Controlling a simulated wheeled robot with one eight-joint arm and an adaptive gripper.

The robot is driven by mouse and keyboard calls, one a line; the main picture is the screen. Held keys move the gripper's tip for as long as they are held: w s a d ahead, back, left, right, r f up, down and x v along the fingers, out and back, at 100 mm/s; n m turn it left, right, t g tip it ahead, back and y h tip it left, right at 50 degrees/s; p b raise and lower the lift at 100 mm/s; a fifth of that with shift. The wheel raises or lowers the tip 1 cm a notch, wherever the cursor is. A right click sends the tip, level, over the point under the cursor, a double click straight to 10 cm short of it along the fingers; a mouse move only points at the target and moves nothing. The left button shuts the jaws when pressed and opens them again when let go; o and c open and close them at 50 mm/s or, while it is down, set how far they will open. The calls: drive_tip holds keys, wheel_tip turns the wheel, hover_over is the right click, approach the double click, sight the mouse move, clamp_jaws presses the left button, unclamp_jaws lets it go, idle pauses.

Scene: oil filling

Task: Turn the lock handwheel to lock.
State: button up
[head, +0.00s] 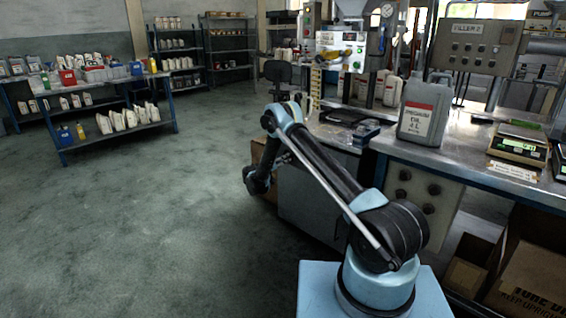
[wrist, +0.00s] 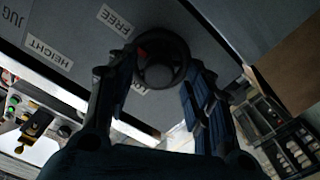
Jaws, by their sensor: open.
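The lock handwheel (wrist: 161,58) is a dark round wheel with a hub on a grey panel (wrist: 215,30), at the upper middle of the wrist view. A small red patch shows on its left part. A white "FREE" label (wrist: 115,20) is up and left of it. Another white label, partly covered, is just below the wheel. My gripper (wrist: 158,85) is open, one finger on each side of the wheel in the picture. I cannot tell whether the fingers touch it. In the head view the wheel is hidden, and my arm bends down beside the bench.
Labels "HEIGHT" (wrist: 49,53) and "JUG" share the panel. A brown box (wrist: 290,70) is close on the right. In the head view, a grey oil jug (head: 425,110) and a scale (head: 518,145) stand on the bench. The floor at left is clear.

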drive_tip(key=shift+w+d, duration=0.25)
drive_tip(key=shift+w, duration=0.15)
